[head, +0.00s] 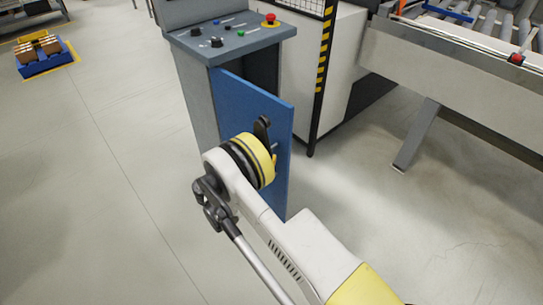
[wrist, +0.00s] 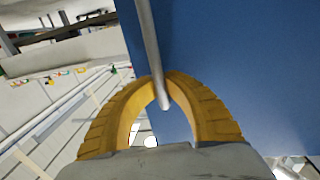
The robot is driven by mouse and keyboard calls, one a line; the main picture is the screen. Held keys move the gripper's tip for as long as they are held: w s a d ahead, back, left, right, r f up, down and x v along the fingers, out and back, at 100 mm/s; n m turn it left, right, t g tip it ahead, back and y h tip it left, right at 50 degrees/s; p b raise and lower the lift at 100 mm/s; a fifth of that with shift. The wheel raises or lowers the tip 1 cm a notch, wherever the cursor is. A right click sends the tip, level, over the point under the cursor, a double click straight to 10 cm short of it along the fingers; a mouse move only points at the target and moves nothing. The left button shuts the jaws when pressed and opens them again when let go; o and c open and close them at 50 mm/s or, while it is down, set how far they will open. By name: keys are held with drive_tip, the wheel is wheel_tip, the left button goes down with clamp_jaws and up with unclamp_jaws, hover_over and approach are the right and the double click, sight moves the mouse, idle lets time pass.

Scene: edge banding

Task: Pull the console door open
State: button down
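The console (head: 196,105) is a grey cabinet with a sloped control panel on top. Its blue door (head: 268,105) stands partly open, swung out from the cabinet's left side, with a dark gap showing above its top edge. The door also fills the right of the wrist view (wrist: 240,75). A grey bar handle (wrist: 148,35) runs along the door. My gripper (wrist: 161,80) has its two yellow fingers closed around the bar, one tip on each side. In the head view my wrist hides most of the handle and fingers.
Black and yellow striped post (head: 323,65) and a white machine stand right of the console. A conveyor (head: 460,70) with a slanted leg (head: 417,135) is farther right. A blue crate (head: 45,60) lies far left. The floor left of the console is clear.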

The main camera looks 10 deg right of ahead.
drive_tip(key=shift+w+a, duration=0.1)
drive_tip(key=c, duration=1.5)
unclamp_jaws()
drive_tip(key=shift+o, duration=0.2)
drive_tip(key=v, duration=1.2)
